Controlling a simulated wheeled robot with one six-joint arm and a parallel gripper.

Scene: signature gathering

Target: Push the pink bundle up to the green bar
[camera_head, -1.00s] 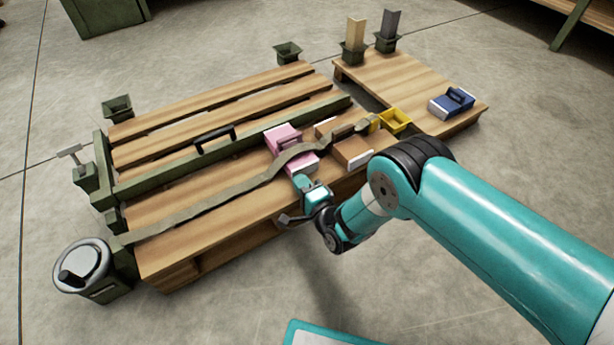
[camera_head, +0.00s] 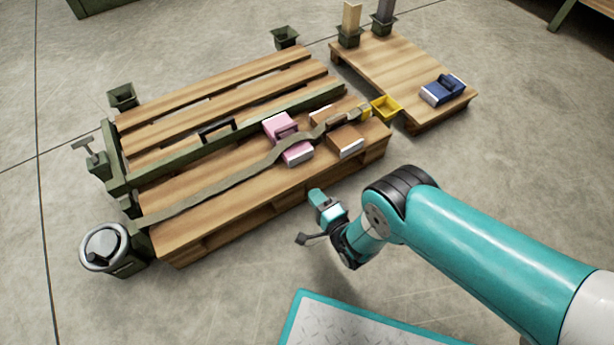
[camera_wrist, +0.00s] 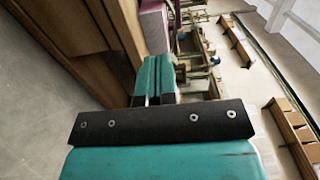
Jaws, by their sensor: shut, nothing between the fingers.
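The pink bundle (camera_head: 280,124) lies on the slatted wooden pallet, crossed by a grey-green strap (camera_head: 235,181). Its front part shows a pale side. Its back end is right at the long green bar (camera_head: 185,152); I cannot tell if they touch. My gripper (camera_head: 316,194) is shut and empty, off the pallet's front edge and apart from the bundle. In the wrist view the shut fingers (camera_wrist: 155,78) show below a pink piece (camera_wrist: 155,28) at the top.
Brown bundles (camera_head: 346,139) lie right of the pink one, near a yellow tray (camera_head: 386,107). A lower wooden platform (camera_head: 400,75) at the right holds a blue bundle (camera_head: 442,88).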

